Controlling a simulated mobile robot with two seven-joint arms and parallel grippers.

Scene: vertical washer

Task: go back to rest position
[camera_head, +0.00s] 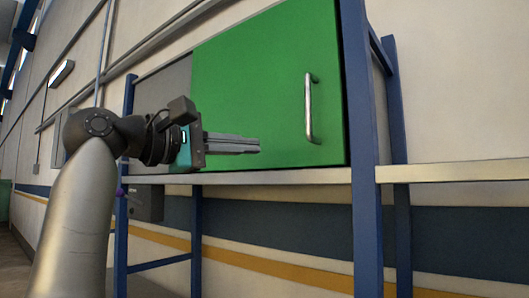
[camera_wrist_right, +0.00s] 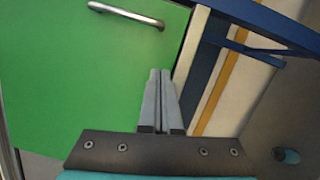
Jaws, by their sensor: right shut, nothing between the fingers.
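My right gripper (camera_head: 258,146) is shut and empty. It points to the right in the head view, in front of the lower part of a green door (camera_head: 265,75). In the right wrist view its two grey fingers (camera_wrist_right: 160,75) lie together, with the green door (camera_wrist_right: 70,70) to their left. I cannot tell whether the fingertips touch the door. The door's metal handle (camera_head: 309,107) is to the right of the gripper and clear of it in the head view. The handle also shows at the top of the right wrist view (camera_wrist_right: 127,15). My left gripper is not in view.
Blue frame posts (camera_head: 362,200) stand along the door's right side and below it. A pale horizontal rail (camera_head: 460,172) runs right from the frame. A grey panel (camera_head: 165,88) is left of the door. The wall behind has blue and yellow stripes.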

